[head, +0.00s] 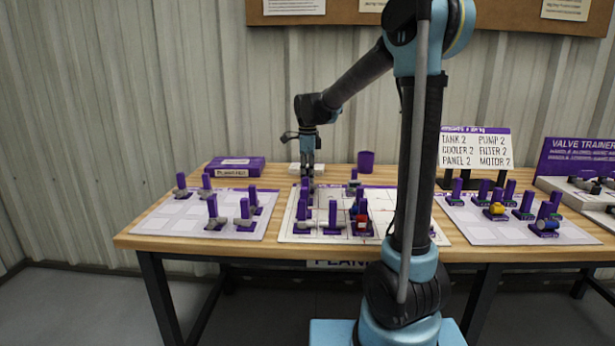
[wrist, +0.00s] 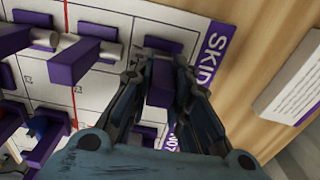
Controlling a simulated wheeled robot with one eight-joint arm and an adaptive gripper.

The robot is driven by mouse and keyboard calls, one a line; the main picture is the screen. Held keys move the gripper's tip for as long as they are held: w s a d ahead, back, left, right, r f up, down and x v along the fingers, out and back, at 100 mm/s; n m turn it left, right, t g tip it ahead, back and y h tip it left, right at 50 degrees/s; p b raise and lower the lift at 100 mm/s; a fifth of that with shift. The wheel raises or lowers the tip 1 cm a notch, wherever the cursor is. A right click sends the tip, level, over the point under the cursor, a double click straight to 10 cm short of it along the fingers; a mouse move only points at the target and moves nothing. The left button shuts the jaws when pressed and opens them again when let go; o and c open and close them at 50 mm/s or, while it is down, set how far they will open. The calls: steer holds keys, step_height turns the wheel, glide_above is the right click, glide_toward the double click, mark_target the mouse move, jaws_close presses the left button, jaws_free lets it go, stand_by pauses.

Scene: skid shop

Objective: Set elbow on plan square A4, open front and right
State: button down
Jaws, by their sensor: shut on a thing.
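My gripper (head: 309,170) reaches down over the far left part of the plan board (head: 383,203). In the wrist view its fingers (wrist: 163,68) are shut on the purple upright grip (wrist: 161,88) of a piece, which I take to be the elbow. A purple foot and a bit of grey pipe (wrist: 160,45) show beyond the fingers, close to the board's "SKID" edge. The fingers hide most of the piece, so I cannot tell which ways its openings face or whether it touches the board. The A4 mark is not readable.
Other purple-gripped pieces stand close by on the board, including a grey pipe piece (wrist: 83,58) and a red one (head: 361,223). A left mat (head: 165,226) and a right mat (head: 470,228) hold several more. A purple cup (head: 366,161) and a purple box (head: 236,166) stand behind.

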steer(key=shift+f, duration=0.25)
steer(key=c, duration=1.4)
jaws_free()
steer(key=shift+r, duration=0.7)
steer(key=shift+r, duration=3.4)
steer(key=shift+s, duration=0.1)
